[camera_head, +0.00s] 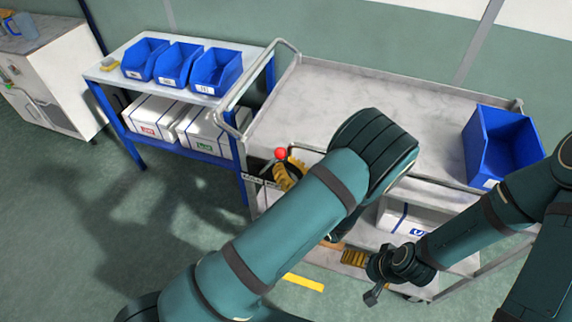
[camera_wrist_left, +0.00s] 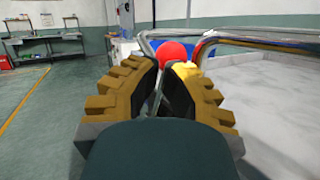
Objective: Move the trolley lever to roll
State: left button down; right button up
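The trolley (camera_head: 335,105) is a grey metal cart with a tubular handle at its left end. A lever with a red ball knob (camera_head: 281,154) stands at its near left corner, above small white labels I cannot read. My left gripper (camera_head: 290,174) is right at the knob, partly hidden by my forearm. In the left wrist view the red knob (camera_wrist_left: 172,52) shows just beyond the fingertips (camera_wrist_left: 160,68), with a yellow part beside it. The fingers are close together with a narrow gap; whether they touch the lever is unclear. My right gripper (camera_head: 364,276) is low by the trolley's front side, away from the lever.
A blue bin (camera_head: 496,146) sits on the trolley's right end, and a white box (camera_head: 412,217) on its lower shelf. A side table (camera_head: 112,76) with blue bins and white boxes stands to the left. The floor (camera_head: 80,225) at left is clear.

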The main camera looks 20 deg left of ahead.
pick_arm(q)
jog(key=a+r+n+g+h+p, duration=0.2)
jog(key=a+n+g+h+p, duration=0.2)
jog(key=a+h, duration=0.4)
jog(key=shift+w+a+n, duration=0.25)
jog(key=shift+a+n, duration=0.05)
jog(key=shift+a, duration=3)
jog(key=shift+a, duration=0.1)
jog(key=shift+r, duration=0.15)
